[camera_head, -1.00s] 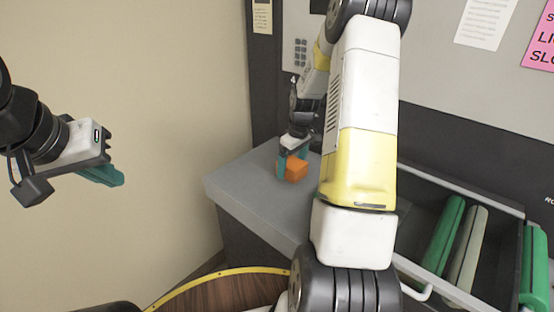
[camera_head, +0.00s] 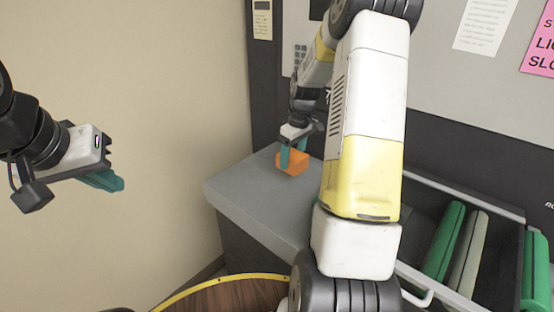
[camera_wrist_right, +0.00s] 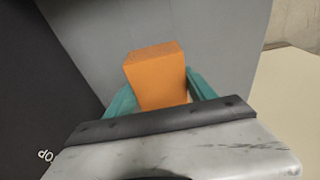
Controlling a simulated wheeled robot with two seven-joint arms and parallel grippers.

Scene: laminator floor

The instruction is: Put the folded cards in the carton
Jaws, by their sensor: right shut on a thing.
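An orange box-shaped block (camera_head: 294,167) is at the grey ledge (camera_head: 248,200), under my right gripper. My right gripper (camera_head: 292,157) points down with its teal fingers on the block, shut on it. In the right wrist view the orange block (camera_wrist_right: 157,80) sits between the two teal fingers. I cannot tell if its underside touches the ledge. My left gripper (camera_head: 106,181) hangs empty in the air at the left, seen side-on, so its opening does not show. I see nothing that I can clearly name as folded cards or as a carton.
A dark open drawer or bay (camera_head: 425,215) at the right holds a green roller (camera_head: 443,243) and a pale roller (camera_head: 467,255). Another green roller (camera_head: 536,270) is at the right edge. A grey machine panel rises behind. The ledge's left part is clear.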

